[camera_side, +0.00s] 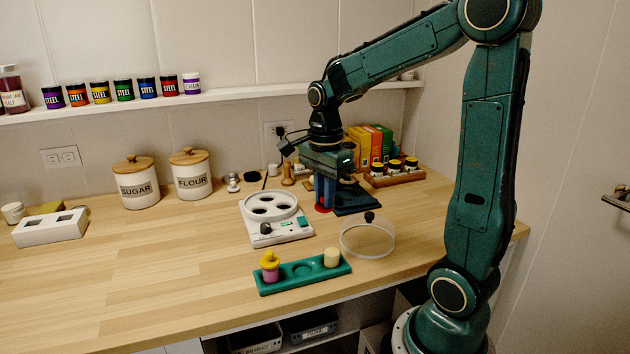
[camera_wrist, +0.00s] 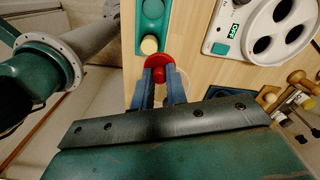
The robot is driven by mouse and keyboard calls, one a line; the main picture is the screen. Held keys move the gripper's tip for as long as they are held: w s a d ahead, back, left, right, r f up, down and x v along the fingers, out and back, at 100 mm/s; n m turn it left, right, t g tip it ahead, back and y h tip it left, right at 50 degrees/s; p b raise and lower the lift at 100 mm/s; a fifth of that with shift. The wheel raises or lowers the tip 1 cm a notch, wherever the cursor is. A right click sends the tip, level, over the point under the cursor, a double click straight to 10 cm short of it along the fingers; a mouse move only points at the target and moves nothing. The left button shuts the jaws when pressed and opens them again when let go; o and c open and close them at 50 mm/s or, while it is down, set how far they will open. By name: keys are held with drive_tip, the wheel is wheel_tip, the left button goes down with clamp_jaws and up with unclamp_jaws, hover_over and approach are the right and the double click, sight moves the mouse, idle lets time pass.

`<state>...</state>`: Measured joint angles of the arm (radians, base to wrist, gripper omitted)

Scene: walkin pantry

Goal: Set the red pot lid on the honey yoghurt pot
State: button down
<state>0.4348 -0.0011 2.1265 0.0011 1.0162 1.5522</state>
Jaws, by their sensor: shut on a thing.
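My gripper (camera_side: 324,200) points down with its blue fingers shut on the knob of the red pot lid (camera_side: 323,209). In the wrist view the lid (camera_wrist: 156,61) shows as a red disc at the fingertips (camera_wrist: 158,76). I cannot tell how high the lid is above the counter. A pale yellow pot without a lid (camera_side: 331,258), likely the honey yoghurt pot, stands upright at the right end of the green tray (camera_side: 303,282). This pot (camera_wrist: 149,45) shows just beyond the lid in the wrist view. The lid is apart from it.
A pink pot with a yellow lid (camera_side: 270,268) stands in the tray's left end; the middle recess is empty. A clear cover with a black knob (camera_side: 367,240) lies right of the lid. The white yoghurt maker (camera_side: 285,238) stands left.

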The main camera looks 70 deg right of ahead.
drive_tip(key=shift+s+a+f, duration=0.2)
drive_tip(key=shift+s+f, duration=0.25)
drive_tip(key=shift+s, duration=0.15)
drive_tip(key=shift+s+a+f, duration=0.15)
drive_tip(key=shift+s+f, duration=0.25)
drive_tip(key=shift+s, duration=0.2)
drive_tip(key=shift+f, duration=0.15)
drive_tip(key=shift+f, duration=3.05)
drive_tip(key=shift+f, duration=0.45)
drive_tip(key=c, duration=1.3)
unclamp_jaws()
drive_tip(key=shift+o, duration=0.3)
drive_tip(key=o, duration=0.4)
wheel_tip(320, 180, up, 7)
